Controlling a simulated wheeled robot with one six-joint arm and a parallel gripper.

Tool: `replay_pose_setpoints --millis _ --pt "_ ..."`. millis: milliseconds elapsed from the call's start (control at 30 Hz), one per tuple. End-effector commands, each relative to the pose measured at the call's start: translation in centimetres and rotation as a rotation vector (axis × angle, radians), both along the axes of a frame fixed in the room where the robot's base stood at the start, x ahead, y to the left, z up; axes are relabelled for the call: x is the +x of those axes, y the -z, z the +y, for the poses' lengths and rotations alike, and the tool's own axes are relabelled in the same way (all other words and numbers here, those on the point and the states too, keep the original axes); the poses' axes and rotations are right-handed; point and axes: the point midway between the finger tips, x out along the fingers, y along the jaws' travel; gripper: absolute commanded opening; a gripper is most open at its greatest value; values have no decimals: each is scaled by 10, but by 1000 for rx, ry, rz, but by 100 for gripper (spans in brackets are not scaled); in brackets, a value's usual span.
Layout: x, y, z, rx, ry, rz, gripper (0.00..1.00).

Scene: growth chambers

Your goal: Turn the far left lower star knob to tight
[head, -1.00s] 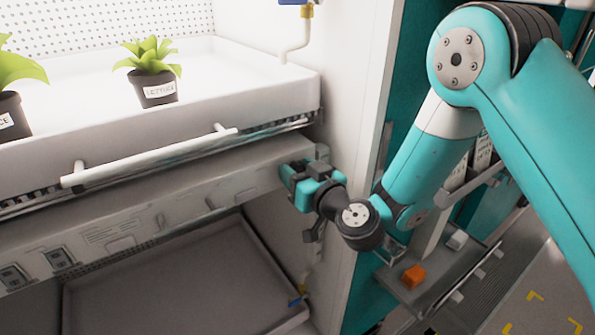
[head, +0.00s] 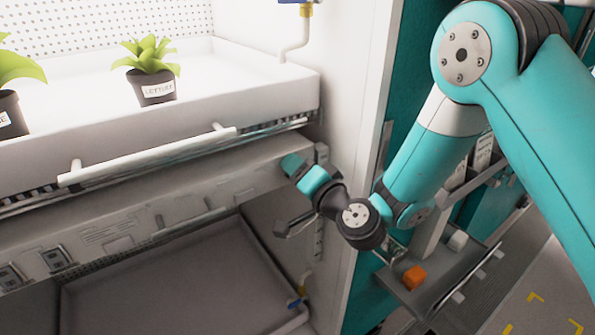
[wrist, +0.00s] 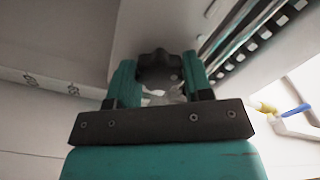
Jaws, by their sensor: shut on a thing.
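A dark star knob (wrist: 155,58) shows in the wrist view between the two teal fingers. My gripper (wrist: 158,78) is shut on it, with one finger on each side. In the head view my gripper (head: 292,165) reaches the right end of the grey panel (head: 180,205) under the upper tray, near the chamber's right wall. There the fingers and wrist hide the knob, and I cannot read its tightness.
A white tray (head: 225,90) with a white handle bar (head: 150,157) and a potted lettuce (head: 152,75) sits above the gripper. A lower tray (head: 180,285) lies below. A blue-handled valve (head: 297,303) is at the right wall. An orange block (head: 414,277) lies on a side shelf.

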Motion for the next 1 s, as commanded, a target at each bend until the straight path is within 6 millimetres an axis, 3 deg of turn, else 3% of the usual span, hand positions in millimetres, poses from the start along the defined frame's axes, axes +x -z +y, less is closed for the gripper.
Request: replay_pose_setpoints --millis 500,1000 --pt "2 1 -2 364 7 242 23" --pt "2 3 -3 502 8 337 23"
